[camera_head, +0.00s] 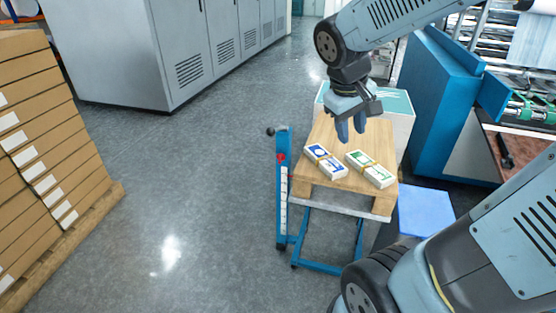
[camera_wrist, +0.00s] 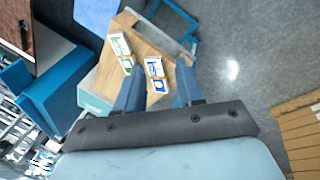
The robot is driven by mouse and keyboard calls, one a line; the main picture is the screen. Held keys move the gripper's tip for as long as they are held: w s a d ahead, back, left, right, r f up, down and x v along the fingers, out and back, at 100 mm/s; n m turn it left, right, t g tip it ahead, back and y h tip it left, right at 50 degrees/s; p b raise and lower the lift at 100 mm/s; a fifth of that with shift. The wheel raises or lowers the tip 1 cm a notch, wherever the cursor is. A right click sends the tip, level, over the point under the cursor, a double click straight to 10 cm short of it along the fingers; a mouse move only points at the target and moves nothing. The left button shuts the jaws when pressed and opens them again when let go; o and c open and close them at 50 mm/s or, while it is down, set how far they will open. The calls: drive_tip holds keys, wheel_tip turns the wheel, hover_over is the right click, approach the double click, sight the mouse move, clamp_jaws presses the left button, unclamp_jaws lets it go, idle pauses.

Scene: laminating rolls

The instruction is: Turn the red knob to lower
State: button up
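The red knob (camera_head: 281,157) is small and sits near the top of the upright blue post (camera_head: 283,190) at the left of a blue-framed cart. A white scale strip runs down the post below it. I cannot make out the knob in the wrist view. My gripper (camera_head: 351,133) hangs fingers-down above the back part of the cart's wooden board (camera_head: 331,127), to the right of the knob and apart from it. In the wrist view my gripper (camera_wrist: 160,67) is open, with nothing between its blue fingers.
Two banded stacks, one blue-marked (camera_head: 325,161) and one green-marked (camera_head: 370,169), lie on the board. A white box (camera_head: 400,125) stands behind. A blue machine (camera_head: 440,100) is at right, stacked cartons (camera_head: 45,165) at far left. The floor left of the cart is clear.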

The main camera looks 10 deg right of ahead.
drive_tip(key=w+d+f+n+g+h, duration=0.2)
drive_tip(key=w+f+n+h, duration=0.25)
drive_tip(key=w+f, duration=0.4)
drive_tip(key=n+t+h, duration=0.1)
drive_tip(key=n+t, duration=1.5)
drive_tip(key=n, duration=0.7)
approach(279, 157)
drive_tip(key=x, duration=0.8)
drive_tip(key=shift+w+d, duration=0.1)
drive_tip(key=shift+w, duration=0.15)
clamp_jaws()
